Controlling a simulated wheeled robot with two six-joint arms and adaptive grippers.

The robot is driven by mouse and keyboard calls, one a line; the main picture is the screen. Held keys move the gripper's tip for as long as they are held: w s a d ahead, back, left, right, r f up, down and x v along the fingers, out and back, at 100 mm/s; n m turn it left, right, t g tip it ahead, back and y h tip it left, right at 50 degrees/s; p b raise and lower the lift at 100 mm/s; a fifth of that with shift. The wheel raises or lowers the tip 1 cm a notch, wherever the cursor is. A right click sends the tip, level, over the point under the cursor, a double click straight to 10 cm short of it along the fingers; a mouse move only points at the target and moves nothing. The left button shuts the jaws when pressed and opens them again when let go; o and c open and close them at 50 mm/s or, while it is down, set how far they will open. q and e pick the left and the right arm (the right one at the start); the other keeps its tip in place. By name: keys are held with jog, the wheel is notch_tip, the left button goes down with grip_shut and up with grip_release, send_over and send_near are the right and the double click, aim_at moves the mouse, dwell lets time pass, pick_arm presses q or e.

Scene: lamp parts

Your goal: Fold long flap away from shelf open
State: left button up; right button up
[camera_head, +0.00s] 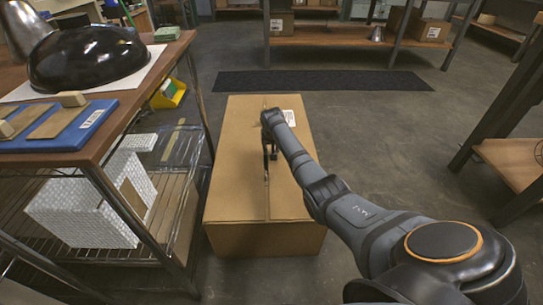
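A brown cardboard box (235,170) stands on the floor in the middle of the head view. Its two long top flaps lie flat and meet at a lengthwise seam. The long flap away from the shelf (296,195) is the right one, partly covered by my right arm. My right gripper (267,168) points down at the seam near the middle of the box top. Its fingers show edge-on, so I cannot tell their opening or whether they touch the cardboard. My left gripper is not in view.
A wooden-topped wire shelf (178,60) stands close along the box's left side, holding a black lamp shade (88,58), a blue tray (60,127) and a white patterned box (75,212). A dark mat (320,80) lies behind. Floor right of the box is mostly free.

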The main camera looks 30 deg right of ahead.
jog(key=shift+f, duration=0.15)
jog(key=shift+c, duration=0.5)
grip_shut()
